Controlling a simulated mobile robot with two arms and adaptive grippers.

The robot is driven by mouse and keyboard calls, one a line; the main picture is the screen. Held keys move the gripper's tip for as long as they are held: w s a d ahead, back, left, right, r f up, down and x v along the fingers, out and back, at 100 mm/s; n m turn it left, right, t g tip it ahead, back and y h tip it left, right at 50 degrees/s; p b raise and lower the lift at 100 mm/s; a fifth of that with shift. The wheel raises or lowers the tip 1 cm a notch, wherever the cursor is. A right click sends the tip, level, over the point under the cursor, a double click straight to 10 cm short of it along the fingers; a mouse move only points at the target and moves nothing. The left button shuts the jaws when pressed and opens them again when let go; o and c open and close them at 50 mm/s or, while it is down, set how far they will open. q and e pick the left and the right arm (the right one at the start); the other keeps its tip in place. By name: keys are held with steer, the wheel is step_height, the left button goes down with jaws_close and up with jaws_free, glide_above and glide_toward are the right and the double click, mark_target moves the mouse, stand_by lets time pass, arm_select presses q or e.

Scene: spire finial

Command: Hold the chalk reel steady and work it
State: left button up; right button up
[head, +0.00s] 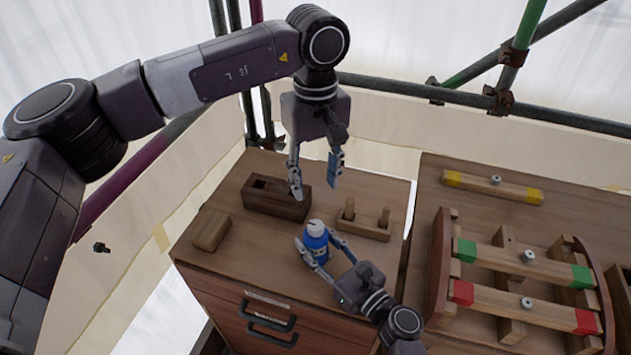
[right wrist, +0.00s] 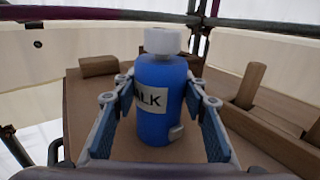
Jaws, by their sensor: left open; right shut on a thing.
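The chalk reel is a blue bottle-shaped body with a white cap and a label partly reading "ALK". It stands upright on the wooden cabinet top in the head view (head: 316,245) and fills the middle of the right wrist view (right wrist: 160,95). My right gripper (head: 318,256) is shut on it, with one finger on each side of the blue body. A small pale tab shows low on its front in the wrist view. My left gripper (head: 315,185) is open and empty, pointing down above and behind the reel, apart from it.
On the cabinet top (head: 225,255) are a dark wooden box (head: 277,198) behind the reel, a wooden block (head: 211,230) at left and a pegged rack (head: 363,221) at right. A second table holds wooden beams with green (head: 524,262) and red ends. Scaffold poles stand behind.

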steer(key=o, duration=1.3)
